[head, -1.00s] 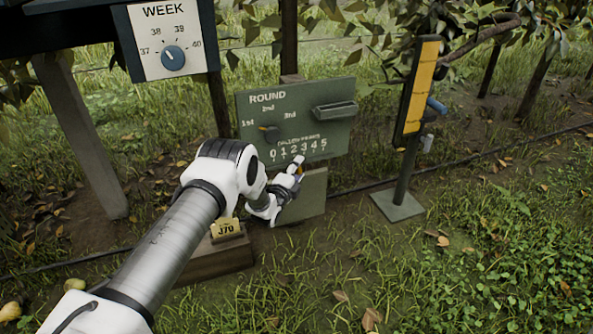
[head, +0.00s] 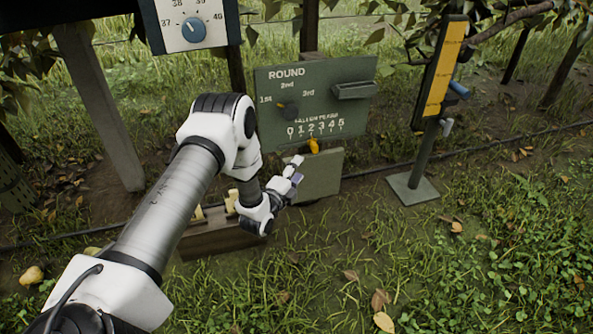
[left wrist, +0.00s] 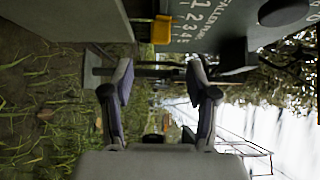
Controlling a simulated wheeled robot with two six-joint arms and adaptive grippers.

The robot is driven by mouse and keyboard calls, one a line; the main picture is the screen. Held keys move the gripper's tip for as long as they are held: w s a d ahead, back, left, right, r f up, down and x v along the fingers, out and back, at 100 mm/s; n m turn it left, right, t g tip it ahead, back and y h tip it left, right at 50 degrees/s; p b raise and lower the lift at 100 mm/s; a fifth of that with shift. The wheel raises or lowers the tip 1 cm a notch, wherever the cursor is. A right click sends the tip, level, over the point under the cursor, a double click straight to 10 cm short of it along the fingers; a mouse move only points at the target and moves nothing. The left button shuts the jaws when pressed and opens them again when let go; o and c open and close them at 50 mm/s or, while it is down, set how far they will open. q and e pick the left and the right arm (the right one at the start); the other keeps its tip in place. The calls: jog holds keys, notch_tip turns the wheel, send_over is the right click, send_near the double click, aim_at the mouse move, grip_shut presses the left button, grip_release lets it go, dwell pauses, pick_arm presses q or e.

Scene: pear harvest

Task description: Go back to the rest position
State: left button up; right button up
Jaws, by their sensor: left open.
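My left gripper (head: 292,172) is open and empty in front of the lower part of the green ROUND board (head: 356,72). In the left wrist view its two fingers (left wrist: 158,85) stand apart with nothing between them. A yellow slider (head: 313,146) sits under the number row of the board, near the 2 or 3. The slider also shows in the left wrist view (left wrist: 161,29), apart from the fingers. A dark knob with an orange pointer (head: 287,110) is on the board's left side. My right gripper is not in view.
A WEEK dial panel (head: 193,28) hangs at the upper left. A yellow-faced post (head: 440,75) stands on a square base (head: 413,190) at the right. A wooden box (head: 205,238) lies behind my arm. A pear (head: 32,274) lies on the grass at left.

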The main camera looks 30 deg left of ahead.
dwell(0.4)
pick_arm(q)
jog(key=s+d+r+m+g+h+p, duration=0.1)
jog(key=s+d+r+g+h+p, duration=0.1)
jog(key=d+p, duration=0.4)
jog(key=s+d+f+n+g+p, duration=0.1)
jog(key=s+d+f+n+g, duration=0.1)
jog(key=s+d+f+g, duration=0.3)
jog(key=s+d+f+n+g+p, duration=0.1)
jog(key=s+d+n, duration=0.15)
jog(key=s, duration=0.55)
jog(key=s+d+f+n+g, duration=0.15)
jog(key=s+n+g, duration=1.05)
jog(key=s, duration=1.3)
notch_tip(320, 180, up, 37)
jog(key=n+t+p, duration=0.2)
jog(key=p, duration=3.6)
jog(key=shift+a, duration=0.25)
